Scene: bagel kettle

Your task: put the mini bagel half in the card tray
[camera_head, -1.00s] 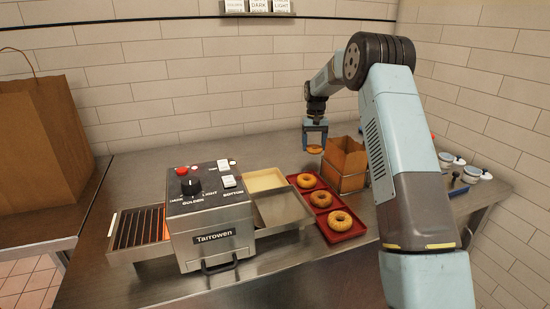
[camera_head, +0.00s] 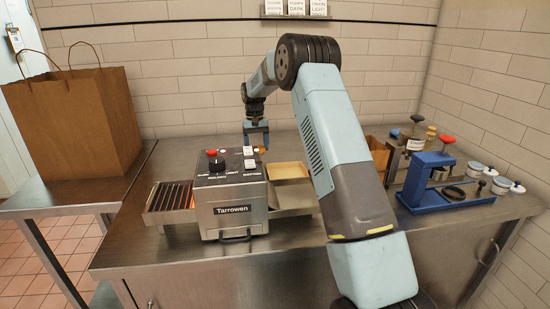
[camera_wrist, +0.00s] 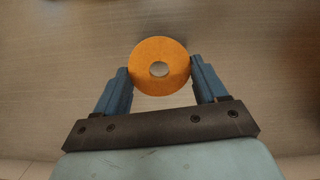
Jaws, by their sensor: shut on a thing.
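The mini bagel half (camera_wrist: 160,48), a round orange-brown ring with a hole in the middle, sits between my two blue fingers in the wrist view. My gripper (camera_wrist: 160,70) is shut on it, a finger at each side. In the head view my gripper (camera_head: 256,140) hangs behind the toaster, and only a small orange bit of the bagel half (camera_head: 262,149) shows. A shallow cream tray (camera_head: 288,171), which looks like the card tray, lies right of the toaster, to the right of and nearer than my gripper. It appears empty.
The steel toaster (camera_head: 232,208) stands nearer than my gripper. My arm hides the red bagel tray and part of the brown paper box (camera_head: 378,150). A blue press (camera_head: 432,185) and several small pots stand at the right. A paper bag (camera_head: 75,125) stands at the left.

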